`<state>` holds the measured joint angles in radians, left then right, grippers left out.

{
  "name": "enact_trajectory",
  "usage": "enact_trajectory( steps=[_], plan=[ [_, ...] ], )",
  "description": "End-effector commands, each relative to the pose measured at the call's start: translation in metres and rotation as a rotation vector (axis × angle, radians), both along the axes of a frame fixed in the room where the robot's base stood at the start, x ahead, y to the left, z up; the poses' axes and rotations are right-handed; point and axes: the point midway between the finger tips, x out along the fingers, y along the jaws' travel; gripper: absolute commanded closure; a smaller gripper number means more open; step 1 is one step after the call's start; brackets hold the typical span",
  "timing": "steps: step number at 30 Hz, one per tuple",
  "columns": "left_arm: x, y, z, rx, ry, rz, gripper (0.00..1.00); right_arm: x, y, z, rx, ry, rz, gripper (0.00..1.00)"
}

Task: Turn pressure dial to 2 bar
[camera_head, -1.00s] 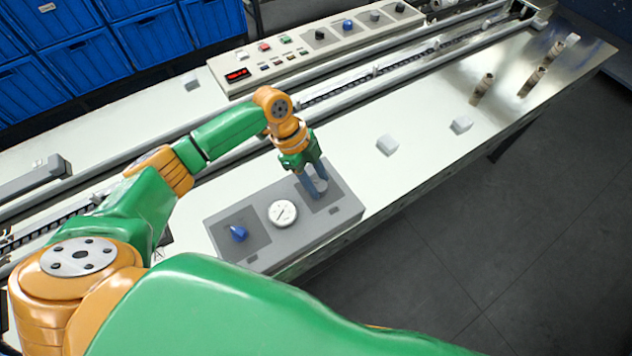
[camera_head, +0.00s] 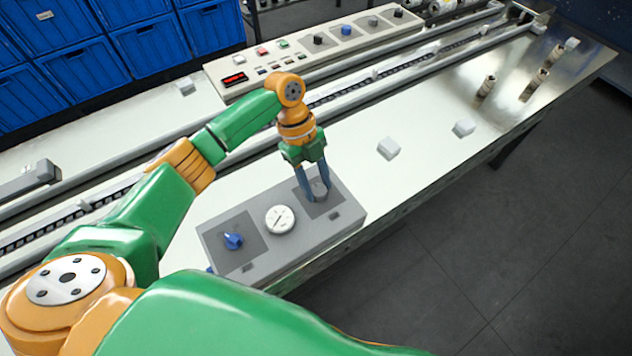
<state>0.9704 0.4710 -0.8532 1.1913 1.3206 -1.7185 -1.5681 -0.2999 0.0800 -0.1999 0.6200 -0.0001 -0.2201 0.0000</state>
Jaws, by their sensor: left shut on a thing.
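A grey control box (camera_head: 256,267) sits at the front edge of the white table. A grey dial knob (camera_head: 320,189) is on the dark square at its right end. A round white gauge (camera_head: 280,219) is in the middle; its scale is too small to read. A blue knob (camera_head: 233,241) is on the dark square at its left end. My left gripper (camera_head: 316,192) points down over the grey knob and is shut on it, one finger on each side. The fingers hide part of the knob. My right gripper does not show.
A long panel (camera_head: 236,92) with several buttons, knobs and a red display lies behind. Two white blocks (camera_head: 388,148) (camera_head: 464,128) and brown rolls (camera_head: 535,85) are to the right. A conveyor channel (camera_head: 345,93) runs along the table. Blue bins (camera_head: 65,60) stand at the back left.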

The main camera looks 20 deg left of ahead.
Motion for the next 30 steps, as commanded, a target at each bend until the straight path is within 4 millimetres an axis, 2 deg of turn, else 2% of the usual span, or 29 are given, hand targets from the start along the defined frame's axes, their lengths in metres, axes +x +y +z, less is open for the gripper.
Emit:
enact_trajectory(
  steps=[8,9,12,22,30],
  plan=[
    [-0.001,0.000,-0.001,0.001,0.003,-0.001,1.00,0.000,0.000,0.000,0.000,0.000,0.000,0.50],
    [-0.001,0.000,-0.001,0.001,0.002,-0.001,0.49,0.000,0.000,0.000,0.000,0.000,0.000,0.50],
    [-0.001,0.000,-0.001,0.002,0.003,0.000,0.24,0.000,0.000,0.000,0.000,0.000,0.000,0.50],
    [0.001,0.002,0.004,0.001,0.000,0.001,0.24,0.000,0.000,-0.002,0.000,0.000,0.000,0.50],
    [0.012,0.019,0.053,0.000,-0.001,0.000,0.24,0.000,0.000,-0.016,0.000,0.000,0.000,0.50]
  ],
)
